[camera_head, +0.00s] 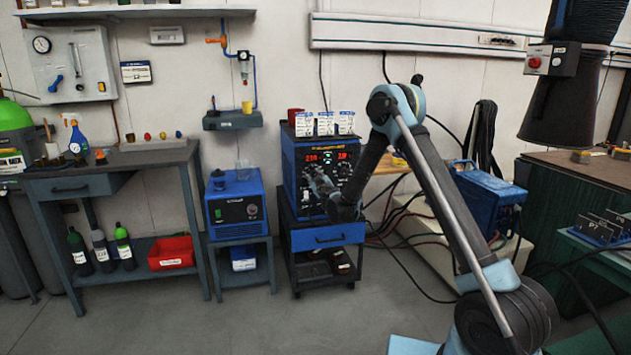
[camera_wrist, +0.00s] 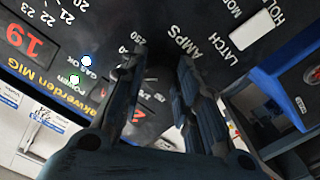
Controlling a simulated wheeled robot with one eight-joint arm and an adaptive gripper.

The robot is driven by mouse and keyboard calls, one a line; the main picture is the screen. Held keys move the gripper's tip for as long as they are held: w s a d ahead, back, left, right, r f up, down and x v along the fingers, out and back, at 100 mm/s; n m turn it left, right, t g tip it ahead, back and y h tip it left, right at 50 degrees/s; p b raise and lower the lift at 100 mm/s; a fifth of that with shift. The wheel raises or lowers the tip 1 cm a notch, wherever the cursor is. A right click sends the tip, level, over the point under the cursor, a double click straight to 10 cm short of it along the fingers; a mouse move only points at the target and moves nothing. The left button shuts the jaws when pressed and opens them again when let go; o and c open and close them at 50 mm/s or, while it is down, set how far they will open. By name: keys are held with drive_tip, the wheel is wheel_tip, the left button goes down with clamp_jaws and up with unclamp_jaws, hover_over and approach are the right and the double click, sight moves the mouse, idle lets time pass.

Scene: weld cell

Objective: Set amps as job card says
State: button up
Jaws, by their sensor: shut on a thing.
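The blue welder (camera_head: 291,165) stands on a cart against the back wall, with red lit displays on its dark front panel. My gripper (camera_head: 322,184) is at this panel, and my forearm covers part of it. In the wrist view, my gripper (camera_wrist: 156,78) is shut on the dark amps knob (camera_wrist: 157,84), beside the "AMPS" lettering and a "250" scale mark. A red display (camera_wrist: 25,42) seems to read 19; another red display is mostly hidden by a finger. White cards (camera_head: 325,123) stand on top of the welder; their writing is too small to read.
A "LATCH/HOLD" mode switch (camera_wrist: 247,51) sits near the knob. A blue unit (camera_head: 237,209) stands left of the cart, and a workbench (camera_head: 128,157) is farther left. Cables (camera_head: 405,225) run along the floor right of the cart. The front floor is clear.

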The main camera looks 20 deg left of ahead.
drive_tip(key=o, duration=1.1)
drive_tip(key=shift+f, duration=0.1)
drive_tip(key=shift+c, duration=0.2)
drive_tip(key=v, duration=1.2)
drive_tip(key=shift+w+f, duration=0.1)
